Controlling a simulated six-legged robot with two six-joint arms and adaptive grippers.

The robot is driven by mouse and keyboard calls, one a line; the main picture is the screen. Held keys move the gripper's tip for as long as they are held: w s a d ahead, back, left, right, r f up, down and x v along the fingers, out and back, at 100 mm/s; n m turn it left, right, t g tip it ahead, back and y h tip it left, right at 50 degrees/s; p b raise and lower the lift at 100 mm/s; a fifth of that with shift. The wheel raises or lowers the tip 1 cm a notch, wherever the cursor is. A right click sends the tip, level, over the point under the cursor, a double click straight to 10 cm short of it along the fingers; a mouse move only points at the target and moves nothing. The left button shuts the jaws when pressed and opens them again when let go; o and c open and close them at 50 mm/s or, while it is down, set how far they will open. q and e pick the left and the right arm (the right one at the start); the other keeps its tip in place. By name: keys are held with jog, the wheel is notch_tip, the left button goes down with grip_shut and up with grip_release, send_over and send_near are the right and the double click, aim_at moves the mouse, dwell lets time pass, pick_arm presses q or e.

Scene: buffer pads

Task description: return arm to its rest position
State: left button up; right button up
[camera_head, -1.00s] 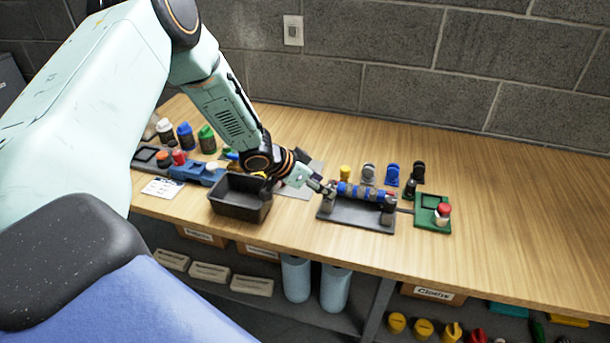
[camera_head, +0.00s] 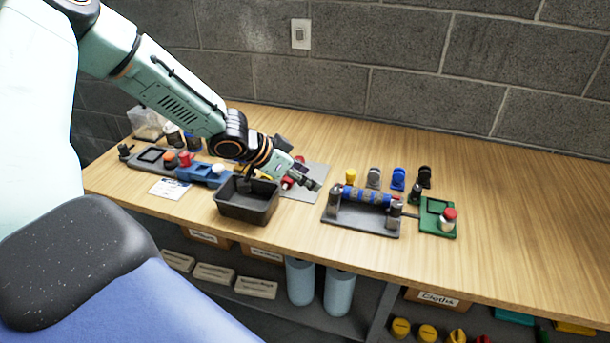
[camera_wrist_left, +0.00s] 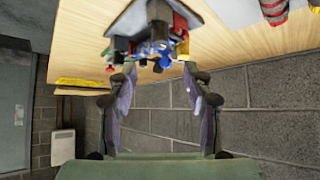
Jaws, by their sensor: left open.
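My left arm comes in from the left in the head view. Its gripper (camera_head: 310,184) is above the bench between the black bin and the grey fixture, partly over a grey mat. In the left wrist view the gripper (camera_wrist_left: 160,88) has its two fingers wide apart with nothing between them. Bench items and the block wall show beyond the fingers. My right gripper is in neither view.
The wooden bench (camera_head: 510,230) is clear at right. A black bin (camera_head: 248,212), a grey fixture (camera_head: 360,222) holding a blue roller (camera_head: 362,195), and a green tray (camera_head: 434,228) stand along it. Several coloured clips stand behind the fixture. A block wall (camera_head: 420,70) closes the back.

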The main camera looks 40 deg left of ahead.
pick_arm(q)
jog(key=shift+a, duration=0.1)
jog(key=d+n+t+h, duration=0.1)
jog(key=d+n, duration=0.1)
jog(key=d, duration=0.4)
jog(key=s+d+f+n+g+y+b, duration=0.1)
jog(key=s+d+f+n+b, duration=0.25)
jog(key=s+d+f, duration=0.35)
jog(key=s+f+g+y+b, duration=0.1)
jog(key=s+f+g, duration=0.1)
jog(key=s+f, duration=0.4)
jog(key=s+f+g+y+b, duration=0.2)
jog(key=s+f, duration=0.4)
jog(key=s, duration=0.6)
jog(key=s+f+g+y+b, duration=0.1)
jog(key=s+f+g+b, duration=0.1)
jog(key=s+f, duration=0.5)
jog(key=s+g, duration=0.1)
jog(key=s, duration=0.2)
jog(key=shift+n+g, duration=0.35)
jog(key=shift+g, duration=0.05)
